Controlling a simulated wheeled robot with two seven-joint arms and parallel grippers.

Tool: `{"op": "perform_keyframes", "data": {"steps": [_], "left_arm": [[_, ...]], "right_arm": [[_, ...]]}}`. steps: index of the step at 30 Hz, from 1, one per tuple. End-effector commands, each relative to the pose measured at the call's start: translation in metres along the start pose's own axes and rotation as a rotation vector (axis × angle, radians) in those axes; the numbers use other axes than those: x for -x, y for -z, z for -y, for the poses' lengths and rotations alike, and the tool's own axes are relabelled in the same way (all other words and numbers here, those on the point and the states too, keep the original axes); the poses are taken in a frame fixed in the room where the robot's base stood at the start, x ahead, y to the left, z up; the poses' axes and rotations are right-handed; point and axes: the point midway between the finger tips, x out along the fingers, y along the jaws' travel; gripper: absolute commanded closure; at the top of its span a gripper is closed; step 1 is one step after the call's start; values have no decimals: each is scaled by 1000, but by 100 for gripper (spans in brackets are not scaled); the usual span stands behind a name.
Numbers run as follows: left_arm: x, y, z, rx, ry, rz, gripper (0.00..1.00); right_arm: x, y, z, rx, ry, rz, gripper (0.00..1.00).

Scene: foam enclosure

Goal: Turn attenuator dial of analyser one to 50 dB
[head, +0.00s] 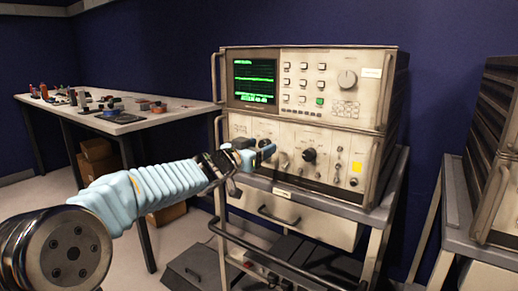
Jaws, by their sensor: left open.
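The analyser (300,112) is a beige rack unit in two stacked parts on a grey cart. Its green screen (255,81) is lit at the upper left. The lower panel carries several knobs, among them a black dial (310,155) near its middle. I cannot tell which knob is the attenuator dial, and the markings are too small to read. My left gripper (268,150) is in front of the lower panel, left of the black dial, and hides part of the panel. It is open, and I see nothing held in it. My right gripper is not in view.
The cart (383,215) has a drawer and a front handle bar (270,249) below the analyser. A second cart (480,245) with a rack unit stands at the right edge. A white table (160,117) with small items stands at the back left.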

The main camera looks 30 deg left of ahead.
Motion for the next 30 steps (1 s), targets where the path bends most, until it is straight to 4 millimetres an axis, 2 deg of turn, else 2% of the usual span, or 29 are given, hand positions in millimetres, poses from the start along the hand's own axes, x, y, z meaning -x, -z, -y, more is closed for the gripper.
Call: {"op": "perform_keyframes", "data": {"steps": [8,11,18,20,30], "left_arm": [[-2,0,0,0,0,0,39],[-2,0,0,0,0,0,51],[-2,0,0,0,0,0,88],[-2,0,0,0,0,0,95],[-2,0,0,-65,1,0,95]], "right_arm": [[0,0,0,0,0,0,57],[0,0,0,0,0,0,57],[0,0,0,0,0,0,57],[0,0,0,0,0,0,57],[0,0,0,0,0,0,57]]}}
